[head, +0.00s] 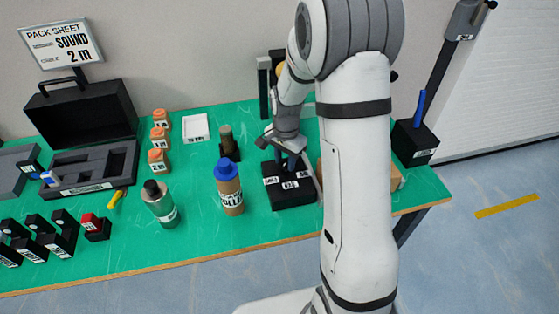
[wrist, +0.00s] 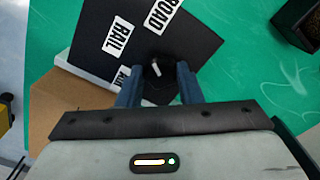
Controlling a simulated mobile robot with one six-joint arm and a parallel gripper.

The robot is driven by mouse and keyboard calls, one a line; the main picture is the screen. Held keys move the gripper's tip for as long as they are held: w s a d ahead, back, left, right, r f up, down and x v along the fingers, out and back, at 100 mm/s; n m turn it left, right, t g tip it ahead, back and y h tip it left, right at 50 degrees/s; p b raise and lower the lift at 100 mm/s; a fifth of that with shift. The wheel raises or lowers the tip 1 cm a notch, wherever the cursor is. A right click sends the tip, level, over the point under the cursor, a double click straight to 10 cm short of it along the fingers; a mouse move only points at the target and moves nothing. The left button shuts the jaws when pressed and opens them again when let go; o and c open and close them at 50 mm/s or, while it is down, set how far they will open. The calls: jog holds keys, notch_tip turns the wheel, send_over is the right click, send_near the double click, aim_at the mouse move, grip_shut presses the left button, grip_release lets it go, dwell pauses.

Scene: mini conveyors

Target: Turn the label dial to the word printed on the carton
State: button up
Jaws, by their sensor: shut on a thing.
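The label dial is a black box (head: 292,197) with white word labels, on the green table beside my arm. My gripper (head: 288,160) is over the box from above. In the wrist view its blue fingers (wrist: 156,82) stand on both sides of the dark knob (wrist: 154,77) and are shut on it.
A blue-capped bottle (head: 230,192) and a dark brown-topped item (head: 228,145) stand left of the dial box. A green bottle (head: 160,205) is farther left. A black box with a blue stick (head: 416,140) stands right of my arm. A pack sheet (head: 62,44) reads SOUND, 2 m.

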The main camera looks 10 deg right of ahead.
aim_at(286, 163)
jog(key=shift+w+d+r, duration=0.1)
jog(key=shift+w+r, duration=0.05)
jog(key=shift+w, duration=0.05)
dwell(0.6)
jog(key=o, duration=1)
jog(key=shift+c, duration=0.2)
jog(key=shift+s, duration=0.1)
notch_tip(286, 163, up, 8)
jog(key=shift+f, duration=0.2)
